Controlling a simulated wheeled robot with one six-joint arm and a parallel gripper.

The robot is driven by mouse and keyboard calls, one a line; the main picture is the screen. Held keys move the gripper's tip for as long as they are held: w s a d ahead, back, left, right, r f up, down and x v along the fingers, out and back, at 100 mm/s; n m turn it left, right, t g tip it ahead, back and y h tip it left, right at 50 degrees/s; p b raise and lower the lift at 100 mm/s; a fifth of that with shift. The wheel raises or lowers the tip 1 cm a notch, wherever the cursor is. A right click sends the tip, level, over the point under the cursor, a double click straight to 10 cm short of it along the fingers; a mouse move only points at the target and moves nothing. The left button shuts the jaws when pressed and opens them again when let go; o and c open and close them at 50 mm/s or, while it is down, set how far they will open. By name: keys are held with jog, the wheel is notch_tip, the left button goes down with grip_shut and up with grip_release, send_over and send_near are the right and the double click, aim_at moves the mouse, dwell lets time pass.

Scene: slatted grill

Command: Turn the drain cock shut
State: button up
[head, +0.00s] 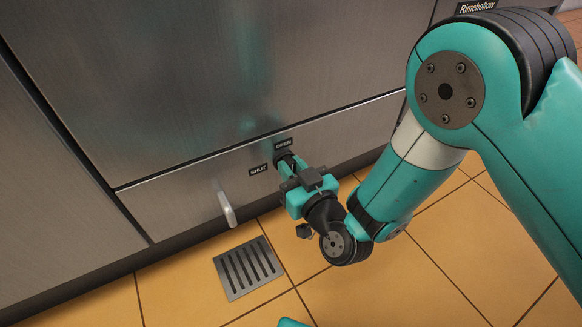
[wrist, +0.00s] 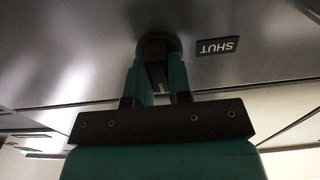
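The drain cock (wrist: 158,46) is a dark round hub on the steel panel, with its short handle between my fingers in the wrist view. My gripper (wrist: 159,78) has one teal finger on each side of that handle, with no clear gap visible. In the head view my gripper (head: 287,164) reaches the panel just below the OPEN label (head: 284,144) and hides most of the cock. The SHUT label (head: 258,169) is to its left and lower. The SHUT label also shows right of the hub in the wrist view (wrist: 217,46).
A pale metal spout or handle (head: 227,208) sticks out of the lower panel, left of my gripper. A slatted floor drain (head: 248,268) lies below it. The orange tiled floor (head: 370,290) is clear in front. Steel panels (head: 180,90) rise behind.

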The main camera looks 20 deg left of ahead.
grip_shut()
